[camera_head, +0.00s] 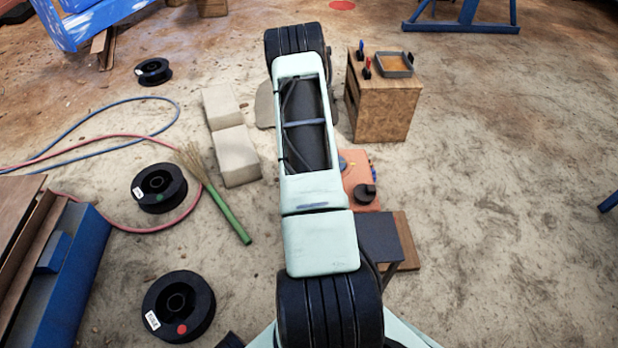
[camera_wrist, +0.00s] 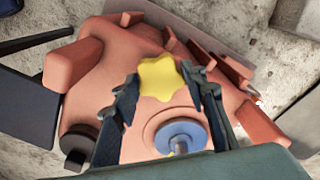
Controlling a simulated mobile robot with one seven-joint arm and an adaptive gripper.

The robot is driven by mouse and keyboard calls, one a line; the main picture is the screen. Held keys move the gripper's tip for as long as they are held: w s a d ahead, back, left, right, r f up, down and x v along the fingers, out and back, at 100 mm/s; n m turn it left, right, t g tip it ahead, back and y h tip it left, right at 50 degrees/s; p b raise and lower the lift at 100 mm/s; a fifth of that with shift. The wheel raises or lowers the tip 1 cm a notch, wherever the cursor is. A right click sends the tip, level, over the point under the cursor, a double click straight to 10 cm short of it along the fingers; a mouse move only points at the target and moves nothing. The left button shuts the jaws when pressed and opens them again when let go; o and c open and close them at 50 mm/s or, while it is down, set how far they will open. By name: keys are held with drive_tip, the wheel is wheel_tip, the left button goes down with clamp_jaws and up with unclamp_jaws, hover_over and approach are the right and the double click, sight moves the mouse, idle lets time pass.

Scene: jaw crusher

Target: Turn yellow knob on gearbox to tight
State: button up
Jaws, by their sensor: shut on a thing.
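The yellow star-shaped knob (camera_wrist: 163,77) shows in the wrist view on top of the orange-red gearbox (camera_wrist: 88,68). My gripper (camera_wrist: 165,84) has one dark finger on each side of the knob and is shut on it. In the head view the gearbox (camera_head: 362,178) shows partly to the right of my arm. The knob and my gripper are hidden behind my arm there. Whether the knob is tight cannot be told.
A blue round cap (camera_wrist: 181,136) sits on the gearbox near the knob. In the head view a wooden box (camera_head: 384,104) with a small tray stands behind the gearbox. Pale blocks (camera_head: 236,155), a green-handled broom (camera_head: 230,217) and black spools (camera_head: 178,306) lie left. The right floor is clear.

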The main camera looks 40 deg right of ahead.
idle(0.4)
drive_tip(key=o, duration=1.2)
drive_tip(key=shift+c, duration=0.2)
wheel_tip(320, 180, up, 12)
